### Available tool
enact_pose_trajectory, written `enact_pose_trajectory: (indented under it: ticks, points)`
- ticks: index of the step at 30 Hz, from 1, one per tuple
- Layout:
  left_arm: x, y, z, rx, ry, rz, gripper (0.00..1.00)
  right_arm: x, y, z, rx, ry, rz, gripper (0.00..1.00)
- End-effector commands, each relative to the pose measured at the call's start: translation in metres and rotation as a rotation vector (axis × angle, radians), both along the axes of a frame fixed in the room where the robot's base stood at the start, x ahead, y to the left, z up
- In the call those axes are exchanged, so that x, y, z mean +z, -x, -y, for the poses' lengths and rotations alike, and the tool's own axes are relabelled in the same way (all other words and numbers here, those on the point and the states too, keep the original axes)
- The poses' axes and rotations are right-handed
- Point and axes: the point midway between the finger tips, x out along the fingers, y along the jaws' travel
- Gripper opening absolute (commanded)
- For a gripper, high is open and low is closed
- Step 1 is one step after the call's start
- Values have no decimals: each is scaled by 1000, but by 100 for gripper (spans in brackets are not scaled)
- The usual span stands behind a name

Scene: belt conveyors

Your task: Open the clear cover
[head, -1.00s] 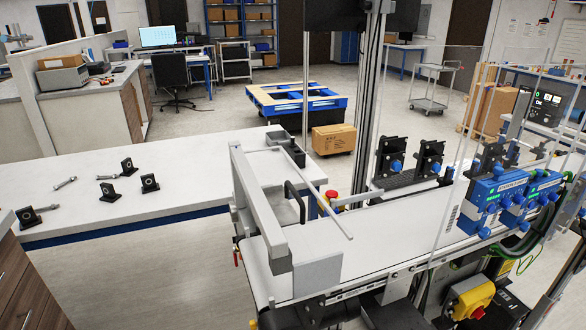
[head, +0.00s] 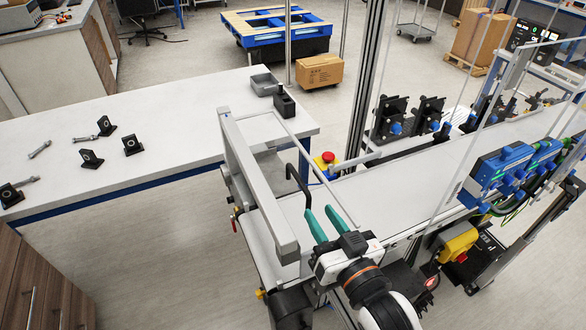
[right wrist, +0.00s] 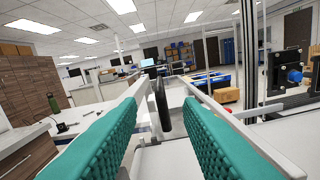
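The clear cover (head: 258,180) spans the near end of the belt; its pale frame shows, and its see-through panel is hard to make out. It appears lowered over the belt. Its black bent handle (head: 298,187) stands up from it. My right gripper (head: 323,219), with green fingers, is open just in front of the handle in the head view. In the right wrist view the handle (right wrist: 163,103) shows upright between the two spread fingers (right wrist: 160,135), with a gap on both sides. I cannot tell how deep it lies between them. My left gripper is out of view.
A white table (head: 150,110) with several black brackets and bolts lies to the left. A red emergency button (head: 328,157) is behind the cover. Blue sensor units (head: 500,170) on the conveyor's right side and a tall metal post (head: 366,90) flank the belt.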

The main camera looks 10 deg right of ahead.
Motion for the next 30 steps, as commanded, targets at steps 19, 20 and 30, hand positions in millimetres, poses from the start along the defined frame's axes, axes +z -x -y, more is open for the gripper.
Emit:
enact_pose_trajectory:
  ticks: [19,20,30]
  points:
    - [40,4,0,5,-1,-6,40,1,-102,-33,0,-1,-1,33]
    - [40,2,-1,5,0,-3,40,1,-104,-34,0,-1,0,33]
    - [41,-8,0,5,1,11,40,-1,-109,-35,0,0,0,33]
